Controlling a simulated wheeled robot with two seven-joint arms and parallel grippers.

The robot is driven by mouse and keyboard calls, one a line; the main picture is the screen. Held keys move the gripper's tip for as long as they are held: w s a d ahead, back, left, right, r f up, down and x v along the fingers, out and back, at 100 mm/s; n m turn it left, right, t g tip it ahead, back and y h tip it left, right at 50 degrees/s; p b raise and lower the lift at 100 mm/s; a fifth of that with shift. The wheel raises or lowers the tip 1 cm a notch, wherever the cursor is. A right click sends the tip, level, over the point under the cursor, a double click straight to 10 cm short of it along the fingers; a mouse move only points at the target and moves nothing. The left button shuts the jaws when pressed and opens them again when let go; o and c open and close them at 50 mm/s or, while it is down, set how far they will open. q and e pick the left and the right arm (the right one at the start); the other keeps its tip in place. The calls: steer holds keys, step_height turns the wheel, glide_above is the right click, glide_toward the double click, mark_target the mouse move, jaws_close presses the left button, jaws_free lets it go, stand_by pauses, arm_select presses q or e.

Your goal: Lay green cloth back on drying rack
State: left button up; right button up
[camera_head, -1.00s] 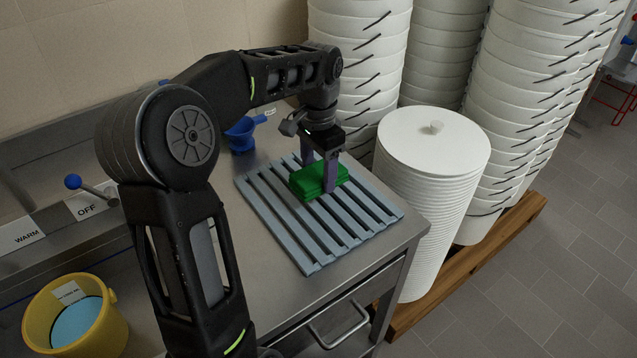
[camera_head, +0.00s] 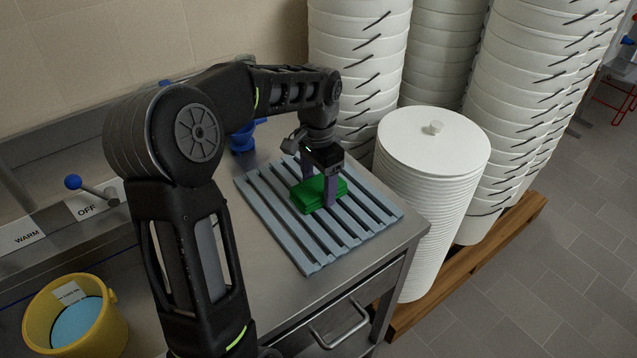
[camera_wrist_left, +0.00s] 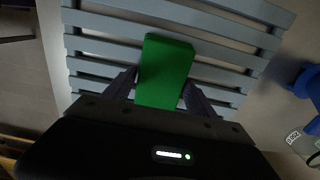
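The green cloth (camera_head: 320,194) is a folded, block-like bundle low over the middle slats of the blue-grey drying rack (camera_head: 313,262). It appears to rest on the slats, though its underside is hidden. My left gripper (camera_head: 318,186) points down with one purple-grey finger on each side of the cloth, shut on it. In the left wrist view the cloth (camera_wrist_left: 167,62) sits between the two fingers (camera_wrist_left: 160,90), across the slats of the rack (camera_wrist_left: 100,28). My right gripper is in neither view.
The rack lies on a steel counter (camera_head: 275,298). A blue funnel-like object (camera_head: 242,138) stands behind it. A yellow bucket (camera_head: 38,318) and a blue-knobbed lever (camera_head: 73,182) are at left. White stacked tubs and a lidded white stack (camera_head: 425,190) stand close on the right.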

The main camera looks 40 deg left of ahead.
mark_target(319, 186)
arm_select(q)
steer(key=o, duration=0.3)
steer(key=shift+r, duration=0.2)
step_height(319, 186, up, 8)
steer(key=shift+r, duration=0.1)
step_height(319, 186, up, 4)
steer(key=p, duration=0.3)
stand_by(0.9)
